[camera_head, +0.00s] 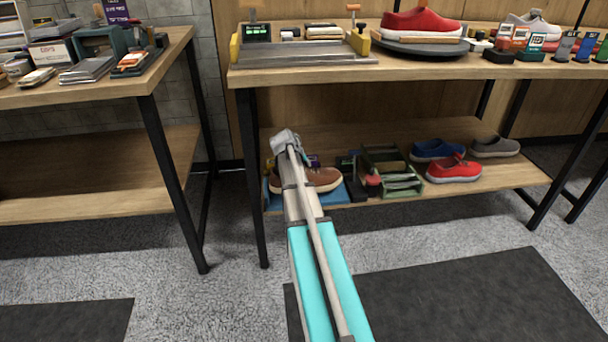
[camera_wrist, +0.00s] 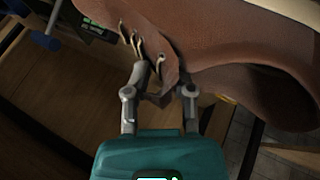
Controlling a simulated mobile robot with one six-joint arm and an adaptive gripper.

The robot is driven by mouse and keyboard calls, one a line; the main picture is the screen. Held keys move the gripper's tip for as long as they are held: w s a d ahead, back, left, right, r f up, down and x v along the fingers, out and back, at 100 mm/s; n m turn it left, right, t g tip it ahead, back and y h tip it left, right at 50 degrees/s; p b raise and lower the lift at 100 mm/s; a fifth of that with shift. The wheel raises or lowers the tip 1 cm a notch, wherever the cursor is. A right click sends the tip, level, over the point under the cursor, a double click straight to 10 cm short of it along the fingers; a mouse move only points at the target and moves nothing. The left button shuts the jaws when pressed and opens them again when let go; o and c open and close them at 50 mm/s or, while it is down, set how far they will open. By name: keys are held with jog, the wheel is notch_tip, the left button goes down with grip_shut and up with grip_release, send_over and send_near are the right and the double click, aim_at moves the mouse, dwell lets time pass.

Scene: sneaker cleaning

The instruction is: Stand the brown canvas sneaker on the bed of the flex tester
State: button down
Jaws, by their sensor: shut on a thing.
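The brown canvas sneaker (camera_head: 320,179) with a pale sole shows at the lower shelf, partly hidden behind my arm, over a blue mat or tray (camera_head: 335,194). In the wrist view the sneaker (camera_wrist: 225,55) fills the upper right, and my gripper (camera_wrist: 160,92) is shut on its upper near the lace eyelets. My fingers are hidden in the head view. I cannot tell whether the sneaker touches what is under it. The flex tester, seemingly the grey bed (camera_head: 305,52) with yellow ends and a green display, stands on the upper bench and looks empty.
On the upper bench, a red shoe (camera_head: 422,20) sits on a round dark stand right of the tester. The lower shelf holds a green rack (camera_head: 390,172), blue, red and grey shoes. Black table legs (camera_head: 252,180) stand close left of my arm.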

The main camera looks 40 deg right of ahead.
jog(key=shift+f+b, duration=1.25)
jog(key=shift+f, duration=0.25)
jog(key=shift+c, duration=2.3)
grip_release()
jog(key=p+v, duration=1)
jog(key=v, duration=0.2)
